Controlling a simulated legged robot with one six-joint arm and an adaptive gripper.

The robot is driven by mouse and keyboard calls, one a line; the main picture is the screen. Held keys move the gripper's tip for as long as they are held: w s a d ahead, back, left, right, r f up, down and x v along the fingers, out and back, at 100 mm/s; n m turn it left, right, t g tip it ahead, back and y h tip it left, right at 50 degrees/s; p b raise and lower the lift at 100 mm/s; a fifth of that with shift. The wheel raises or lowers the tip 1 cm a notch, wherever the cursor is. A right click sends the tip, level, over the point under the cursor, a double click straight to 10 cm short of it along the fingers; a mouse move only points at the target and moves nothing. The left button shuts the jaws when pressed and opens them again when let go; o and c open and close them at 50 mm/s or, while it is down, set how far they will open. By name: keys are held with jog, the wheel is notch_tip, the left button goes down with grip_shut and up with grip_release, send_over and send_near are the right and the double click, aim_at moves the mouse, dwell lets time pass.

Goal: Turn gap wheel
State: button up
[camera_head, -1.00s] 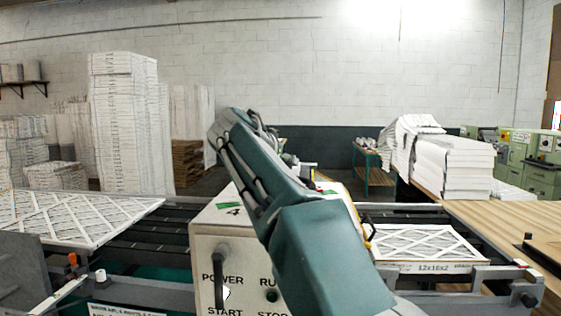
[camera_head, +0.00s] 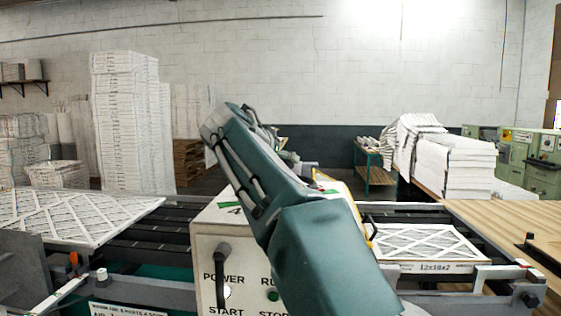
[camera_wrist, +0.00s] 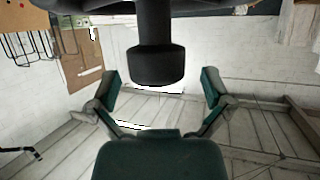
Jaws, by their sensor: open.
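In the wrist view, my gripper (camera_wrist: 160,78) is open, with its two green fingers spread left and right. A black cylindrical knob on a thick stem (camera_wrist: 155,62) hangs from a dark curved part at the top edge. It appears between the fingers, with a visible gap on each side; it may be the gap wheel's handle, but the full wheel is not visible. In the head view my green arm covers the middle, and neither my gripper nor a wheel can be made out.
A white filter (camera_head: 80,216) lies on the left conveyor; a boxed filter (camera_head: 425,243) lies at right. A wooden table (camera_head: 505,222) is far right. Stacked filters (camera_head: 125,120) stand behind.

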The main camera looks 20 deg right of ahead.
jog(key=v, duration=1)
jog(key=shift+a+f, duration=0.15)
jog(key=shift+f, duration=0.05)
